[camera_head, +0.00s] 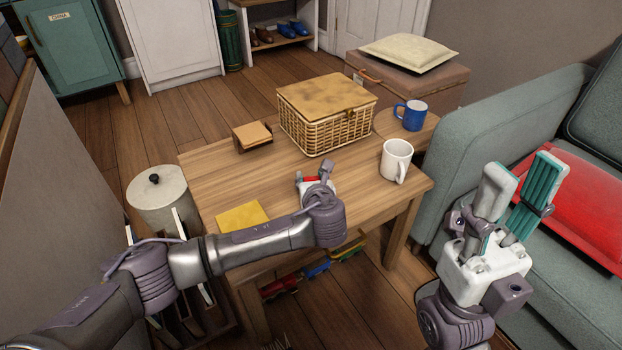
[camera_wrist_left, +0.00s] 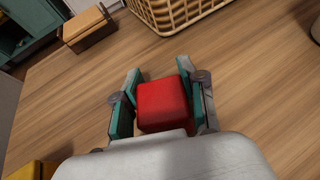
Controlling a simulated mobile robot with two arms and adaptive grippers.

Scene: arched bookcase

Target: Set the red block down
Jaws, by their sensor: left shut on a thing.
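The red block (camera_wrist_left: 163,104) sits between the two teal-padded fingers of my left gripper (camera_wrist_left: 163,98) in the left wrist view. In the head view only a sliver of the red block (camera_head: 310,179) shows past my left gripper (camera_head: 314,176), which is over the wooden table (camera_head: 225,175). The gripper is shut on the block. I cannot tell whether the block touches the tabletop. My right gripper (camera_head: 516,200) is raised at the right, in front of the sofa, with its fingers apart and nothing between them.
A wicker basket (camera_head: 325,125) stands behind the left gripper. A white mug (camera_head: 396,160) and a blue mug (camera_head: 411,114) are on the right, a coaster holder (camera_head: 252,136) at the back left, a yellow item (camera_head: 242,217) at the front left. The table's left middle is bare.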

